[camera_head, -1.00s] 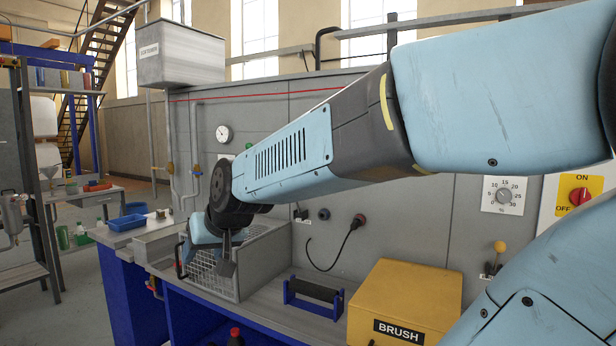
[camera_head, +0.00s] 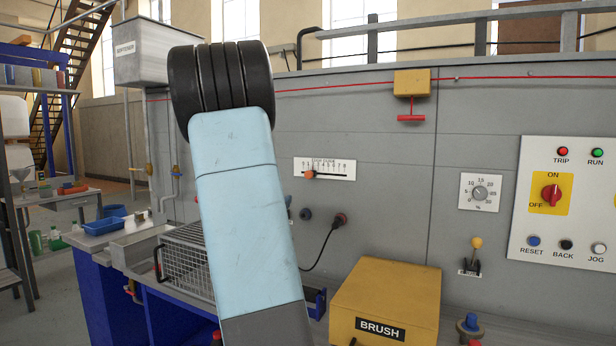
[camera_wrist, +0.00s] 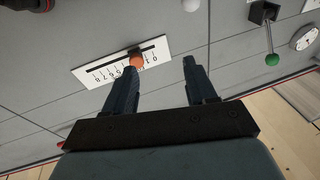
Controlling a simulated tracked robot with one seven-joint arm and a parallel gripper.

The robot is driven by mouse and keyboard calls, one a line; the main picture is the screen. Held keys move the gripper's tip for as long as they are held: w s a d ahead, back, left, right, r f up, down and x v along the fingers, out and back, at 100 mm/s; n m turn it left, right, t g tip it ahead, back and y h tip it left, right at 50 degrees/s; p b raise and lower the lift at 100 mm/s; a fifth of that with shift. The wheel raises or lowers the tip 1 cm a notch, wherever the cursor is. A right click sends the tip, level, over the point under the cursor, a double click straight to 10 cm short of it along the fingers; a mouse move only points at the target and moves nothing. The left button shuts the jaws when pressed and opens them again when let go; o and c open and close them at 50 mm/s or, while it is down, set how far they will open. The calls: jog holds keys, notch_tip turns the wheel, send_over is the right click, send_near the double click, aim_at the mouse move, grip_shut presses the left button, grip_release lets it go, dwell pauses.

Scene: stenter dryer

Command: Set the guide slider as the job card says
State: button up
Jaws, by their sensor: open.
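The guide slider is a white scale plate (camera_head: 335,169) on the grey wall panel with an orange knob (camera_head: 310,174) near its low-number end. In the wrist view the plate (camera_wrist: 100,74) appears upside down, and the knob (camera_wrist: 137,60) sits in its slot near the low numbers. My gripper (camera_wrist: 159,66) is open and empty. The knob shows close to the left fingertip, on the inner side; I see no clear contact. The right finger is well apart from it. My gripper is hidden in the head view. I cannot make out a job card.
My arm link fills the middle left of the head view. A yellow BRUSH box (camera_head: 385,303) stands on the bench below. A plugged cable (camera_head: 325,245), a dial (camera_head: 480,193) and a switch panel (camera_head: 570,205) are on the wall. A green-knobbed lever (camera_wrist: 270,45) is at right in the wrist view.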

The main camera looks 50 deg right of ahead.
aim_at(308, 175)
jog(key=d+r+g+h, duration=0.1)
jog(key=d+r, duration=0.1)
jog(key=d, duration=0.3)
jog(key=d+r+m+g+h, duration=0.1)
jog(key=d+r, duration=0.1)
jog(key=d, duration=0.3)
jog(key=w+d+r+h, duration=0.1)
jog(key=d+r+h, duration=0.1)
jog(key=d, duration=0.3)
jog(key=shift+d+r+g, duration=0.2)
jog(key=shift+d+g, duration=0.1)
jog(key=shift+g, duration=0.1)
jog(key=shift+c, duration=0.4)
grip_shut()
jog(key=shift+s, duration=0.1)
